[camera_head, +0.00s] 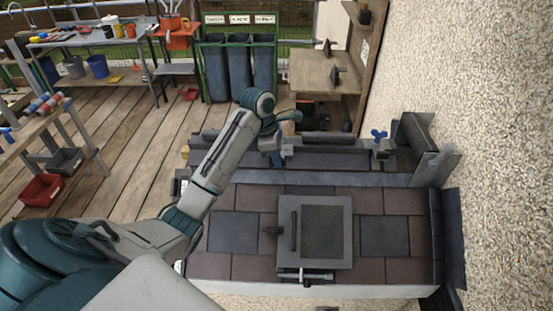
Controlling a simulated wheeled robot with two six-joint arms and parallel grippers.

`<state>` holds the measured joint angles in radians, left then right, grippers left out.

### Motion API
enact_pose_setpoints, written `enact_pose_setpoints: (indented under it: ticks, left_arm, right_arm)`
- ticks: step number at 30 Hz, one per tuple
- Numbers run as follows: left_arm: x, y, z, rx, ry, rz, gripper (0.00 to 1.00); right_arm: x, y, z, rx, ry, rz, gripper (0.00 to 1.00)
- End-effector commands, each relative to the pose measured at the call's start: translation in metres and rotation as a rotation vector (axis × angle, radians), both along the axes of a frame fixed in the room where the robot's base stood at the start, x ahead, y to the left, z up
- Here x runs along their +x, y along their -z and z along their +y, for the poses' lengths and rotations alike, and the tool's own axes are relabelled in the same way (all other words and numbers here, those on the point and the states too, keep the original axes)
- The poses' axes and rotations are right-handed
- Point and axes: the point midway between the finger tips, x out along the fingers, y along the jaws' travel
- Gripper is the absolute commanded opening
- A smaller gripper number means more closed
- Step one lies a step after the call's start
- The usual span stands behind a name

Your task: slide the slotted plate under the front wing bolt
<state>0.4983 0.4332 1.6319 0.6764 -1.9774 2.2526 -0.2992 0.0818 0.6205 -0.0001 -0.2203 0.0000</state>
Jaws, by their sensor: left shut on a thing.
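My left gripper (276,158) reaches down over the dark channel at the back of the tiled roof panel. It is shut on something. The held thing is mostly hidden by the jaws and wrist, and I cannot tell what it is. A blue wing bolt (379,136) stands upright to the right, apart from the gripper. A second wing bolt is not clearly visible. I cannot make out the slotted plate for certain. My right gripper is not in view.
A grey-framed hatch (343,262) with a dark centre lies on the brown and grey tiles (235,232). A bar-shaped tool (305,276) lies at its front edge. Raised dark pieces (416,142) and a rough wall (500,130) bound the right side. Workbenches stand behind and left.

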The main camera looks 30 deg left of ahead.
Motion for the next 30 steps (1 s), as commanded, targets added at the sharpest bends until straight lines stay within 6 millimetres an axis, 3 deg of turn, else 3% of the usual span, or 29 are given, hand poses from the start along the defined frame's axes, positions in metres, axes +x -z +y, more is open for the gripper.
enact_pose_setpoints:
  ticks: [30]
  left_arm:
    - [0.011,0.0,0.006,0.001,0.0,-0.001,0.0]
  right_arm:
    - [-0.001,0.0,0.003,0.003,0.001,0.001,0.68]
